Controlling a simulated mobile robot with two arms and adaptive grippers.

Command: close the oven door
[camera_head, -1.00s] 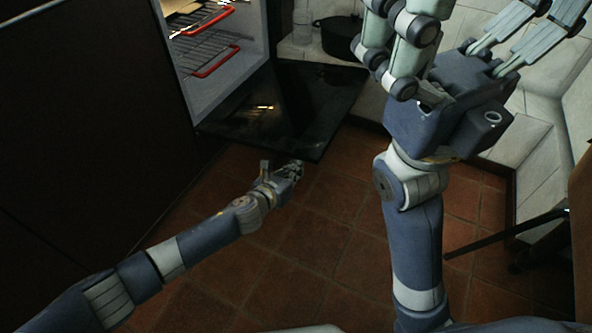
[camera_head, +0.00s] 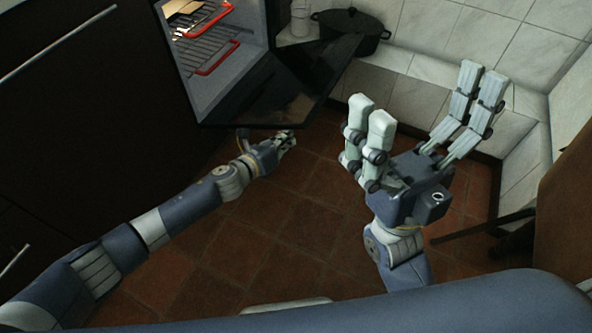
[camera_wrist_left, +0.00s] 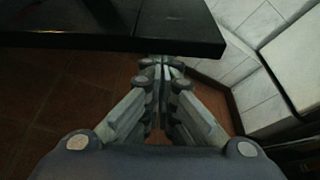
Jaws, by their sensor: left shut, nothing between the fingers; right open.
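The oven door (camera_head: 290,95) is a dark, glossy panel. It stands part open, hinged low and slanting out from the lit oven (camera_head: 215,85). In the left wrist view the dark door edge (camera_wrist_left: 110,22) crosses the top. My left gripper (camera_head: 287,138) is shut and empty, its fingertips just under the door's outer edge. In the left wrist view the closed fingertips (camera_wrist_left: 162,62) meet that edge in the picture; I cannot tell whether they touch. My right gripper (camera_head: 425,95) is open and empty, fingers up, to the right of the door.
Red-handled racks (camera_head: 210,50) are inside the oven. Dark cabinets (camera_head: 90,110) fill the left. The terracotta floor (camera_head: 290,225) is clear below the door.

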